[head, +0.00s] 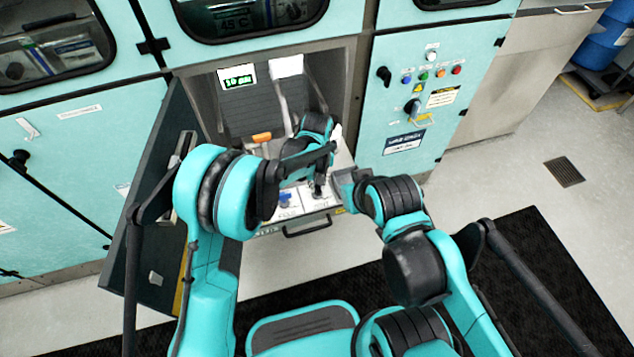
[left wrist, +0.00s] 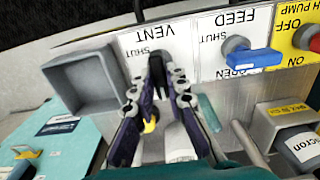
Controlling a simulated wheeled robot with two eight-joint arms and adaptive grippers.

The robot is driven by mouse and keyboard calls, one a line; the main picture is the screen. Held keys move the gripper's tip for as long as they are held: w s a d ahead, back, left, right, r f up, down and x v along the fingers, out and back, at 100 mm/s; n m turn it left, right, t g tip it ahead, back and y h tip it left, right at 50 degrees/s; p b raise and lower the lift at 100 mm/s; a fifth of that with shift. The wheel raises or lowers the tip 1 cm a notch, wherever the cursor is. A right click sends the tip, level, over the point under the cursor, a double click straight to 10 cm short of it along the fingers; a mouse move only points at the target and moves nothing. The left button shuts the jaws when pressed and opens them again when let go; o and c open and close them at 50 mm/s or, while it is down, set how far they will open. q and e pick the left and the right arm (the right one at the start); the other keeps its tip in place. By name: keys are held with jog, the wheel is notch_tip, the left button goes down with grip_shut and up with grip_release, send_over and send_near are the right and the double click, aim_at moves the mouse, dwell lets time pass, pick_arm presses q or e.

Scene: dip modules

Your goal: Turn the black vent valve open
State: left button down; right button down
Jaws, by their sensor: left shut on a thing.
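The black vent valve (head: 319,187) is on the white drawer-like panel low in the open cabinet bay. In the left wrist view the black vent valve handle (left wrist: 157,68) sits below the VENT label, near a SHUT mark. My left gripper (head: 318,180) reaches down to it from above. In the left wrist view its two dark fingers (left wrist: 161,92) are closed on the handle, one on each side. The fingers hide part of the handle and the marks beneath. My right arm's end is just right of the panel, but its fingers cannot be made out.
The blue feed valve (left wrist: 250,60) is close beside the vent valve, and a red pump knob (left wrist: 308,39) is farther right. A grey open box (left wrist: 80,85) stands at the other side. The dark cabinet door (head: 150,215) hangs open at left.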

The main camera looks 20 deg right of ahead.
pick_arm(q)
jog(key=c, duration=1.5)
grip_release()
jog(key=shift+c, duration=0.2)
notch_tip(320, 180, up, 12)
